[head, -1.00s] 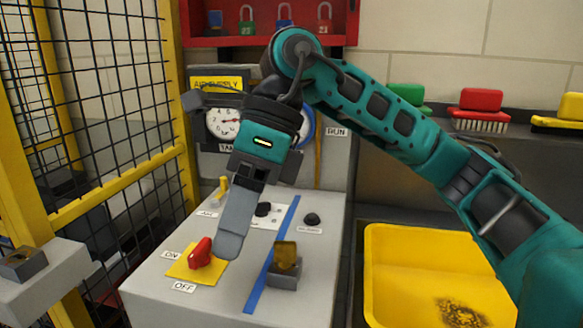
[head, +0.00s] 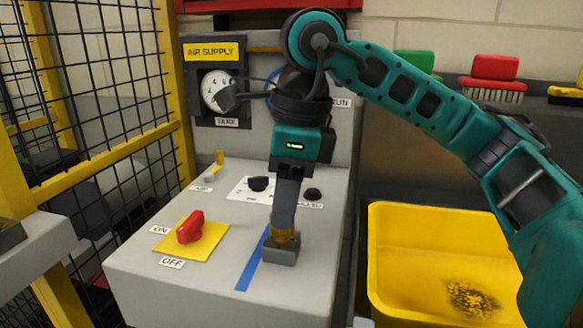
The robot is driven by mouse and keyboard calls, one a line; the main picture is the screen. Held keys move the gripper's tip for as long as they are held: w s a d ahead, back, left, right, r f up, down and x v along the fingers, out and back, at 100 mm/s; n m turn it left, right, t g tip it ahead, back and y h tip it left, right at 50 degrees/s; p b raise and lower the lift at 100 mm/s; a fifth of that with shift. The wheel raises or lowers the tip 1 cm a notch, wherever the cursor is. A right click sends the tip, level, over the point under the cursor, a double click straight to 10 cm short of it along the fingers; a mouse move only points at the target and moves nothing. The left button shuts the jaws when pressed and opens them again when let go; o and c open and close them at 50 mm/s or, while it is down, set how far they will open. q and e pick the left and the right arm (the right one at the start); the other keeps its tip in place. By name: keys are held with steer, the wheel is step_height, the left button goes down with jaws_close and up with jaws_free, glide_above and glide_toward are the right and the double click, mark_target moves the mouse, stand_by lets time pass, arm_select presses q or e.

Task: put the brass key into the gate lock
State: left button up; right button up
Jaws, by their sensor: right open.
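The brass key (head: 286,238) stands in a small grey block (head: 281,254) on top of the grey cabinet, beside the blue tape strip. My right gripper (head: 284,226) points straight down over it, and its fingers are open. The nearer finger hides the key's upper part, and I cannot tell whether the fingers touch it. At the left edge a dark grey block (head: 8,236), perhaps the gate lock, sits on a light grey ledge and is cut off by the frame. My left gripper is out of view.
A red switch (head: 190,228) on a yellow plate and black knobs (head: 258,184) share the cabinet top (head: 200,280). A gauge panel (head: 207,118) stands behind. A yellow mesh gate (head: 100,192) is on the left, a yellow bin (head: 400,225) on the right.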

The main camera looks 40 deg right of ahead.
step_height(320, 180, down, 2)
steer(key=shift+w+a+f, duration=0.1)
steer(key=shift+f, duration=0.1)
steer(key=shift+a+f, duration=0.1)
steer(key=shift+f, duration=0.35)
steer(key=shift+c, duration=0.4)
jaws_close()
steer(key=shift+r, duration=0.15)
steer(key=shift+r+p, duration=0.65)
steer(key=shift+r, duration=0.4)
steer(key=shift+r+p, duration=0.35)
steer(key=shift+r, duration=0.1)
steer(key=shift+r, duration=0.15)
